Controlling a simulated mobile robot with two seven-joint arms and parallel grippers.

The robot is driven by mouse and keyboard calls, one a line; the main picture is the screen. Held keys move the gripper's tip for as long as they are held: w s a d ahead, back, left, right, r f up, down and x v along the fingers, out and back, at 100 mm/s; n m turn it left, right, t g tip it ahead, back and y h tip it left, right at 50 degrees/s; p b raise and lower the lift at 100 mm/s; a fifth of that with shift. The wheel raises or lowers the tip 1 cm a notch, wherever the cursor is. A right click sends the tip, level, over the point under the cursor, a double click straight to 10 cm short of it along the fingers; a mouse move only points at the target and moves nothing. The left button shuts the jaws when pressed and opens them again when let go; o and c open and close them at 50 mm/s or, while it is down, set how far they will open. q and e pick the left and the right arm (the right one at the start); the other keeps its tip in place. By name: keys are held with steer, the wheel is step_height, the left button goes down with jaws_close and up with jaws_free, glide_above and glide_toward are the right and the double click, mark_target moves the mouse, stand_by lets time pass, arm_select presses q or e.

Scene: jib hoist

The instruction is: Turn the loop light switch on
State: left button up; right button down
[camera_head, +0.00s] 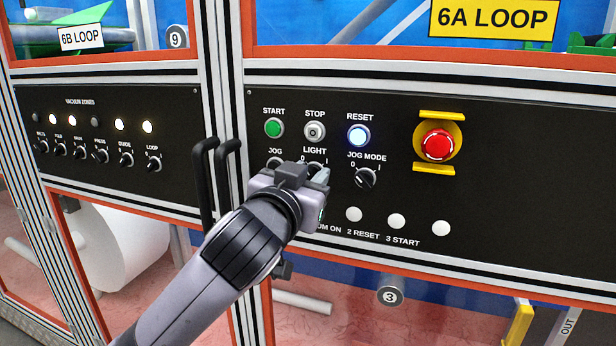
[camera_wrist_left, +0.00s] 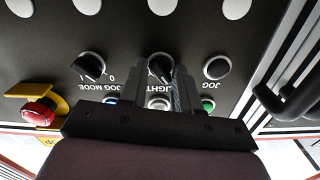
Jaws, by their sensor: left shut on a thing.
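The black LIGHT switch knob (camera_wrist_left: 159,66) is on the 6A LOOP panel (camera_head: 540,200), between the JOG knob and the JOG MODE knob. My left gripper (camera_head: 317,178) is at the panel in the head view and hides most of this knob. In the left wrist view, which shows the labels upside down, the fingers of my left gripper (camera_wrist_left: 160,85) are on both sides of the LIGHT knob and shut on it. Which mark the knob points to is hard to tell. My right gripper is in neither view.
The JOG MODE knob (camera_head: 365,177) is close to the right. Green START (camera_head: 273,128), STOP (camera_head: 315,131) and lit RESET (camera_head: 358,135) buttons are above. A red emergency stop (camera_head: 437,144) is farther right. Black door handles (camera_head: 204,180) stick out at left.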

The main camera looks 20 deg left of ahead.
arm_select(q)
steer(key=m, duration=1.2)
steer(key=shift+d+f+m, duration=0.1)
steer(key=shift+m, duration=2.1)
steer(key=o, duration=0.9)
steer(key=shift+o, duration=0.2)
steer(key=s+b, duration=0.1)
steer(key=s, duration=0.6)
